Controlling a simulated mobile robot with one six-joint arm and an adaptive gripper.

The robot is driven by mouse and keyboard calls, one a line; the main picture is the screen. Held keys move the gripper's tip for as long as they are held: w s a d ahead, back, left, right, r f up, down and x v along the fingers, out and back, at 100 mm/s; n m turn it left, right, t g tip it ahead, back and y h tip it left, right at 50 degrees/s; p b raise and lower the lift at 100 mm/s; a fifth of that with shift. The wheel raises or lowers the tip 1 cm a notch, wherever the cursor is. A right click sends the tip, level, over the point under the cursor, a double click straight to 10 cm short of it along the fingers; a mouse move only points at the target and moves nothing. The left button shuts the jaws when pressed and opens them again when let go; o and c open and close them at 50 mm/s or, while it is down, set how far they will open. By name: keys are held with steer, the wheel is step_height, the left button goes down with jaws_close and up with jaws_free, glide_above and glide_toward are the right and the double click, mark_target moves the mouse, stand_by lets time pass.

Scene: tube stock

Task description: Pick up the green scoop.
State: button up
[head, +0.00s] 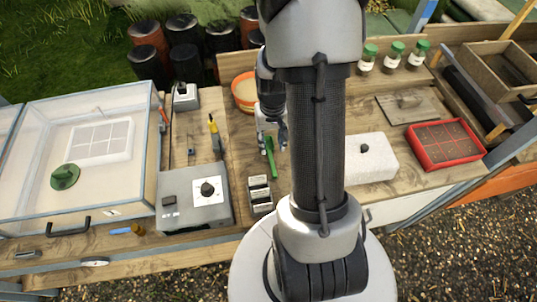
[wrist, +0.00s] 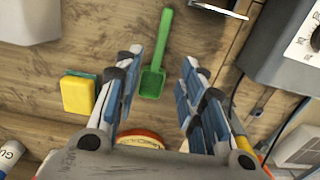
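The green scoop (wrist: 154,78) lies on the wooden bench, its bowl toward my gripper and its handle pointing away in the wrist view. In the head view the scoop (head: 271,157) shows as a thin green strip beside my arm. My gripper (wrist: 159,68) is open, with blue-padded fingers on either side of the scoop's line and apart from it. In the head view my gripper (head: 271,140) is above the bench, by the scoop's upper end. The fingers are empty. The height between the fingertips and the scoop is hard to tell.
A yellow and green sponge (wrist: 78,94) lies left of the scoop in the wrist view. A grey control box (head: 194,198), a small rack (head: 260,193) and an orange-rimmed bowl (head: 244,92) stand nearby. A white box (head: 369,160) is right of my arm.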

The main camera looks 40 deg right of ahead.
mark_target(271, 160)
step_height(271, 160, down, 10)
steer(key=b, duration=0.3)
steer(key=shift+c, duration=0.4)
jaws_close()
